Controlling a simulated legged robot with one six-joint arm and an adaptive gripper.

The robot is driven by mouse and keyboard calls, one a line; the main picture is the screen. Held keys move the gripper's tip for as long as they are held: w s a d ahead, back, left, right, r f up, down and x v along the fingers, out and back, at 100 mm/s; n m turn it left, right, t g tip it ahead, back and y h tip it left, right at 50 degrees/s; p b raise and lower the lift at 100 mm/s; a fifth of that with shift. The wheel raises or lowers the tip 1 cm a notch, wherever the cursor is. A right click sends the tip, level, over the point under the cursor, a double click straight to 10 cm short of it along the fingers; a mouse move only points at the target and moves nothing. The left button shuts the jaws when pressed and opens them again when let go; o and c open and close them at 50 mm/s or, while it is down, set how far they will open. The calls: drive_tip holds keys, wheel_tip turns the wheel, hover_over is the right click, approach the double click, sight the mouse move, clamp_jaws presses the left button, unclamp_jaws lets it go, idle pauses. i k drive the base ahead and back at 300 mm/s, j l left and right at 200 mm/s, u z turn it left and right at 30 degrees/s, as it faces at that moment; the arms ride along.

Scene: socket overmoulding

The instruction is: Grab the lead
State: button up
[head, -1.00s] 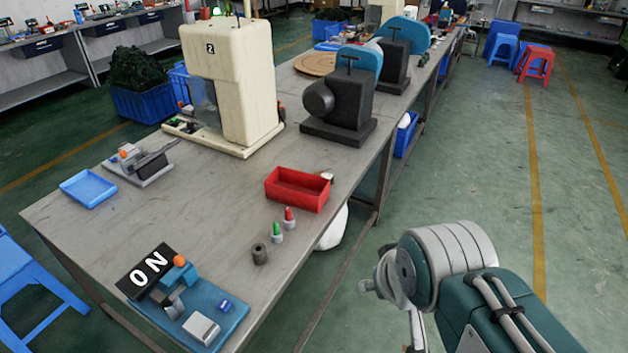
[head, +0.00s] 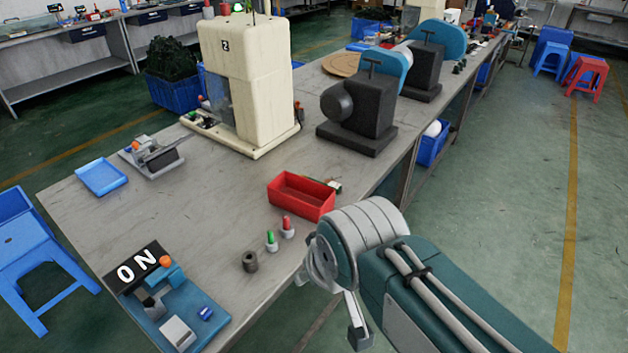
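I cannot clearly make out a lead on the grey workbench (head: 215,215). A small thing with green and pale parts (head: 335,186) sits at the far right rim of the red tray (head: 302,207); it is too small to tell what it is. A dark green tangled heap (head: 173,60) fills a blue crate on the floor behind the bench. My gripper (head: 328,306) is at the bench's right edge, close to the red-capped and green-capped pieces in the picture. Its two fingers appear spread apart, with nothing seen between them. My wrist hides part of it.
A green-capped piece (head: 271,241), a red-capped piece (head: 287,227) and a dark cylinder (head: 250,261) stand near the bench edge. A blue fixture (head: 205,333) has an ON sign (head: 138,267). A cream machine (head: 245,85) and black presses (head: 360,110) stand behind.

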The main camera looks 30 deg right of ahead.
sight(332, 184)
drive_tip(key=i+l+u, duration=0.1)
drive_tip(key=l, duration=0.25)
drive_tip(key=i+l, duration=0.15)
drive_tip(key=l, duration=0.25)
drive_tip(key=i+l+u, duration=0.15)
drive_tip(key=l, duration=0.2)
drive_tip(key=i+l, duration=0.1)
drive_tip(key=l, duration=0.3)
drive_tip(key=i+l+u, duration=0.15)
drive_tip(key=l, duration=0.2)
drive_tip(key=i+l, duration=0.1)
drive_tip(key=l, duration=0.4)
drive_tip(key=i+l, duration=0.1)
drive_tip(key=l, duration=0.35)
